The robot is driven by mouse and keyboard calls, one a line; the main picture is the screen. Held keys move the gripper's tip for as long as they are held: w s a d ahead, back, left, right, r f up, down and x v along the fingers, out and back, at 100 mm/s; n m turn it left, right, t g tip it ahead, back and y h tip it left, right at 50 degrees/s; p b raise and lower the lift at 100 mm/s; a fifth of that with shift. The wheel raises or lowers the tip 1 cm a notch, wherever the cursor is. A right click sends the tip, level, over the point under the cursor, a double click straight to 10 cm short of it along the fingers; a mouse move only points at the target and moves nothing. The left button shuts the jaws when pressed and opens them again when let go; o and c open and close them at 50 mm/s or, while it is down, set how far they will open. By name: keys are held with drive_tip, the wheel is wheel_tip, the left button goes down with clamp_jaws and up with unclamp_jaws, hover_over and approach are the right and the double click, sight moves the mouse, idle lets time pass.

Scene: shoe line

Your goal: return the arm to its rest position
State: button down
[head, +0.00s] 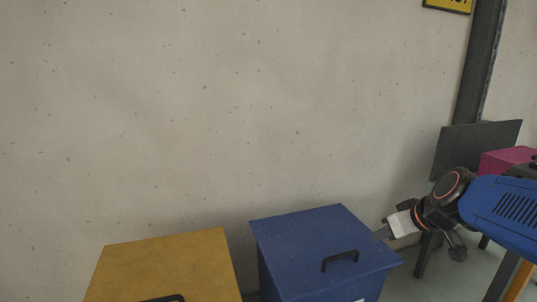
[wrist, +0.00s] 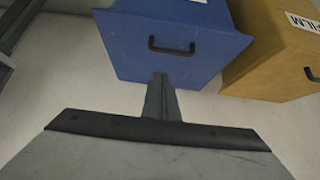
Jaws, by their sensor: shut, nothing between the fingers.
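My gripper (head: 382,233) is at the right of the head view, at the end of my blue and black arm, with its fingertips beside the right edge of a blue bin (head: 300,235). In the wrist view my gripper (wrist: 160,78) is shut and empty. Its tips point toward the blue bin (wrist: 125,50), which has a black handle on its lid. I cannot tell whether the tips touch the bin.
A yellow bin (head: 170,262) stands left of the blue bin; it also shows in the wrist view (wrist: 270,50) with a white label. The concrete wall (head: 200,110) rises behind the bins.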

drive_tip(key=s+f+m+g+h, duration=0.1)
drive_tip(key=s+f, duration=0.1)
drive_tip(key=s, duration=0.6)
drive_tip(key=s+f+m+g+h, duration=0.1)
drive_tip(key=s+f+m, duration=0.1)
drive_tip(key=s, duration=0.7)
drive_tip(key=shift+s+f+m+g, duration=0.3)
drive_tip(key=shift+f+g, duration=0.1)
drive_tip(key=shift+f, duration=0.45)
drive_tip(key=shift+d, duration=0.1)
